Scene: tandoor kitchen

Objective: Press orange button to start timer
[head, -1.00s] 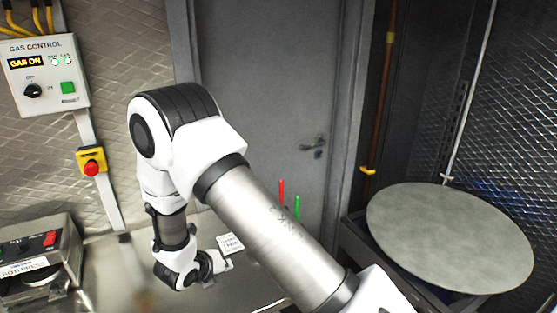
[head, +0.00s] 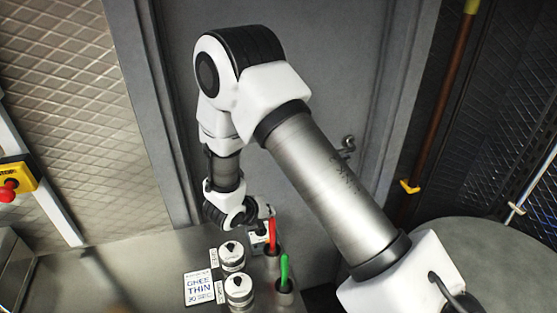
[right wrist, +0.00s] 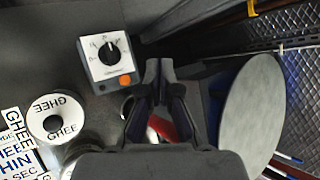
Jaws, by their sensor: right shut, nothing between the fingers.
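The timer (right wrist: 105,58) is a small pale box with a black dial and an orange button (right wrist: 125,79) at its lower right corner, in the right wrist view. My right gripper (right wrist: 160,66) is shut and empty. In that view its fingertips appear just right of the timer and the orange button; I cannot tell how far above them it is. In the head view my right gripper (head: 265,212) is small above the counter, beside a red-handled tool, and the orange button cannot be made out. My left gripper is not in view.
Red (head: 272,231) and green (head: 284,272) handles stand upright in holders on the counter. Two white ghee containers (head: 232,257) and a "GHEE THIN" card (head: 198,288) are left of them. A round grey disc (head: 490,262) is at the right. Bare counter (head: 140,265) lies left.

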